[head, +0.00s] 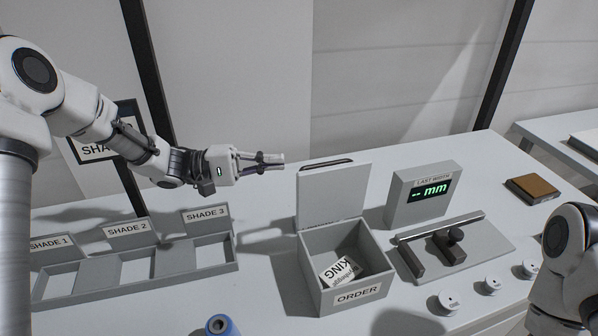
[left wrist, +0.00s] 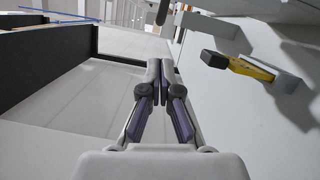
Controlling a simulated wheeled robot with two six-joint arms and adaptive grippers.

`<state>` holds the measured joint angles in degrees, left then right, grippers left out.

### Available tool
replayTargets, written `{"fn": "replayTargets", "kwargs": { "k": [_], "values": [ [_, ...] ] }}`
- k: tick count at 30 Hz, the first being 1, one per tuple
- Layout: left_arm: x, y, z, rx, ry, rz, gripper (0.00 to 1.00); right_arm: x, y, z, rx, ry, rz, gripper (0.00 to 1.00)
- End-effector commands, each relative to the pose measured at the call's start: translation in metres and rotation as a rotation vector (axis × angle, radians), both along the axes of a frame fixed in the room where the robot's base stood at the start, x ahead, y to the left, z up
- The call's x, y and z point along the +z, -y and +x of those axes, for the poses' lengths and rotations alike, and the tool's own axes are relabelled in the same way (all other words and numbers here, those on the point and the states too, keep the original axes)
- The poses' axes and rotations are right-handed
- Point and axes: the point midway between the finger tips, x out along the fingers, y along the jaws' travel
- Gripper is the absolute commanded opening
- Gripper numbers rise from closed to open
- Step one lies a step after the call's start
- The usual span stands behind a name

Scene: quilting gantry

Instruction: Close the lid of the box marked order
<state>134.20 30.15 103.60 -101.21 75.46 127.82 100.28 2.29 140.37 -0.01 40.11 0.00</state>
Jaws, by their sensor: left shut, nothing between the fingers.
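The grey box marked ORDER (head: 357,294) stands on the table with its lid (head: 333,199) raised upright at the back. A card with printed letters (head: 342,270) lies inside the box. My left gripper (head: 283,162) is shut and empty, held in the air to the left of the lid's top edge and apart from it. Its closed fingers also show in the left wrist view (left wrist: 161,80). The right gripper is out of view; only part of my right arm shows at the right edge of the head view.
A shade tray (head: 136,283) with three labelled compartments is on the left. A blue cylinder (head: 221,325) stands at the front.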

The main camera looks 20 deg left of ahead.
Motion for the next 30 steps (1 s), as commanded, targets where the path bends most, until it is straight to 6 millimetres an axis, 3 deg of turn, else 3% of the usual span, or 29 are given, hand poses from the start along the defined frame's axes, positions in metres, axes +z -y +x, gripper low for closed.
{"fn": "replayTargets", "kwargs": {
  "k": [9, 15, 30],
  "values": [
    [0.004, 0.058, 0.019, -0.005, -0.002, 0.005, 0.0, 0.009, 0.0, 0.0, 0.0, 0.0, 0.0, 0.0],
    [0.005, 0.083, 0.028, -0.003, -0.001, 0.002, 0.0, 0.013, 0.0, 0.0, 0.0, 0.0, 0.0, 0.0],
    [0.006, 0.087, 0.03, -0.001, 0.004, 0.004, 0.0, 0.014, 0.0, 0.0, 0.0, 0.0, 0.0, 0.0]
  ]
}}
